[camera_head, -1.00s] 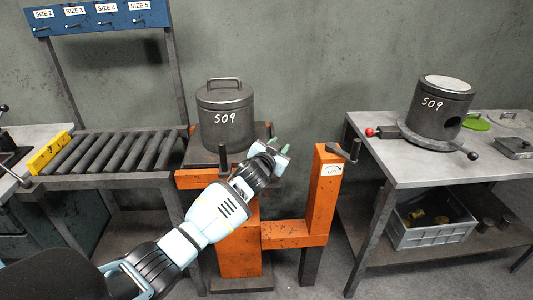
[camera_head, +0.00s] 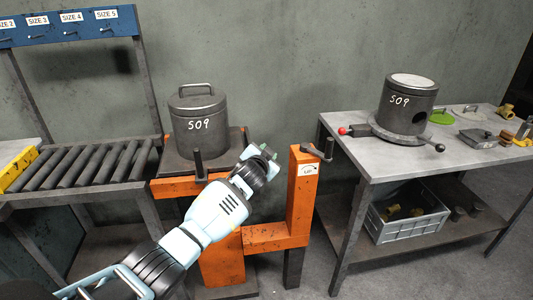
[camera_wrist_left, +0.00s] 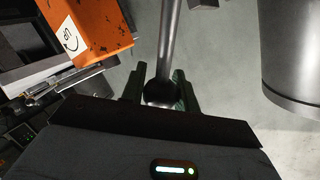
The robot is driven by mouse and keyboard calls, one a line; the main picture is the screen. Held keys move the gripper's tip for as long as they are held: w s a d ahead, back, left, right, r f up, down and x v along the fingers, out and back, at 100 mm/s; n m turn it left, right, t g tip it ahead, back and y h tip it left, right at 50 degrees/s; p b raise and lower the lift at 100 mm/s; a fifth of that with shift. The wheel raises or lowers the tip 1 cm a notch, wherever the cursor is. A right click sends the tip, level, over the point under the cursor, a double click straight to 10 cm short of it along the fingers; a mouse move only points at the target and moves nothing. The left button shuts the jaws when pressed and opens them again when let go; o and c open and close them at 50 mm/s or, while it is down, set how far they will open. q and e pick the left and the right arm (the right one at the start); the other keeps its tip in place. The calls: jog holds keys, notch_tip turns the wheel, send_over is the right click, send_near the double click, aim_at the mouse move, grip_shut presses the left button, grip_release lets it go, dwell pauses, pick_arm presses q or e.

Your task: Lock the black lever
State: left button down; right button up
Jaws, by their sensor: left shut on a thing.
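My left gripper (camera_head: 262,152) is beside the front right of the orange stand's top plate, between the lidded drum marked 509 (camera_head: 199,127) and the orange post (camera_head: 301,195) with the UP label. In the left wrist view, its two green fingers (camera_wrist_left: 160,92) are closed around a black ball knob (camera_wrist_left: 158,95) on the end of a grey rod (camera_wrist_left: 168,45). I take this as the black lever; its far end is out of view. Another black-knobbed lever (camera_head: 438,147) is on the ring under the right table's 509 cylinder (camera_head: 407,105). My right gripper is not in view.
An upright dark handle (camera_head: 198,165) stands on the orange stand's front, and a crank (camera_head: 318,152) tops the orange post. The right table (camera_head: 365,165) also carries a red-knobbed lever (camera_head: 344,131). A roller rack (camera_head: 85,165) is at left.

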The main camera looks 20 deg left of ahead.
pick_arm(q)
jog(key=shift+s+f, duration=0.15)
jog(key=shift+f, duration=0.55)
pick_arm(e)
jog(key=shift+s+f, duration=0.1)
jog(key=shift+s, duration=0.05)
pick_arm(q)
jog(key=c, duration=1.2)
grip_release()
jog(key=shift+o, duration=0.7)
jog(key=shift+r, duration=0.3)
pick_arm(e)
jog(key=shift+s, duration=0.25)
pick_arm(q)
jog(key=shift+s+r, duration=0.3)
jog(key=p+v, duration=0.2)
jog(key=v, duration=0.5)
jog(key=shift+f, duration=0.15)
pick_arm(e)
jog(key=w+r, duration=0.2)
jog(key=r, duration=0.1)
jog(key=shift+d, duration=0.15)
pick_arm(q)
jog(key=shift+d, duration=0.1)
